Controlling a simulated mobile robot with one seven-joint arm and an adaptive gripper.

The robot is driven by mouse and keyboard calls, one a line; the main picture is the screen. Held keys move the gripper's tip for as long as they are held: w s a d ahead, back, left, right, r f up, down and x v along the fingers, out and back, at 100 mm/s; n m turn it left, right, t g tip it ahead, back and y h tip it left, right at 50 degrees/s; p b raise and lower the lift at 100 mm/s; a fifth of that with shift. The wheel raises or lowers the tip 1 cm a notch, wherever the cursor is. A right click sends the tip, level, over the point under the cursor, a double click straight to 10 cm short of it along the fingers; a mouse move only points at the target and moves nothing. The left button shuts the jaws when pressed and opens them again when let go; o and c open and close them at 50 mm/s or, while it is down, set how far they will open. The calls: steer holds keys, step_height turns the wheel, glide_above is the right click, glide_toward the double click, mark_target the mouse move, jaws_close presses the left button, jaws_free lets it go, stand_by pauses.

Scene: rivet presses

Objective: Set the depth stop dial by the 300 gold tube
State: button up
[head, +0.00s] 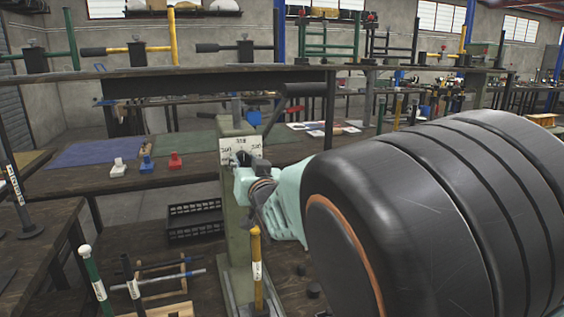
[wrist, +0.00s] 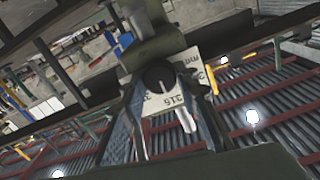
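The press (head: 237,190) has a green column with a white dial plate (head: 233,144) near its top. The plate also shows in the wrist view (wrist: 205,65), with "315" and "mm" readable. The dark round dial knob (wrist: 160,78) is in front of it. My gripper (head: 246,166) is at the dial, its fingers on either side of the knob (wrist: 163,84); whether they touch it is unclear. A gold tube (head: 256,285) with a white label stands upright in front of the column; its label is too small to read. The dial's setting is not clear.
A shelf edge (head: 180,71) runs behind the press. My large dark arm link hides the right side.

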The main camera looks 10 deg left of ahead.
steer(key=c, duration=0.5)
steer(key=n+b, duration=0.3)
steer(key=n, duration=0.2)
steer(key=shift+f+n, duration=0.1)
steer(key=shift+n, duration=0.2)
steer(key=n+b, duration=0.2)
steer(key=n, duration=0.4)
stand_by(0.5)
steer(key=o, duration=1.1)
steer(key=shift+s, duration=0.1)
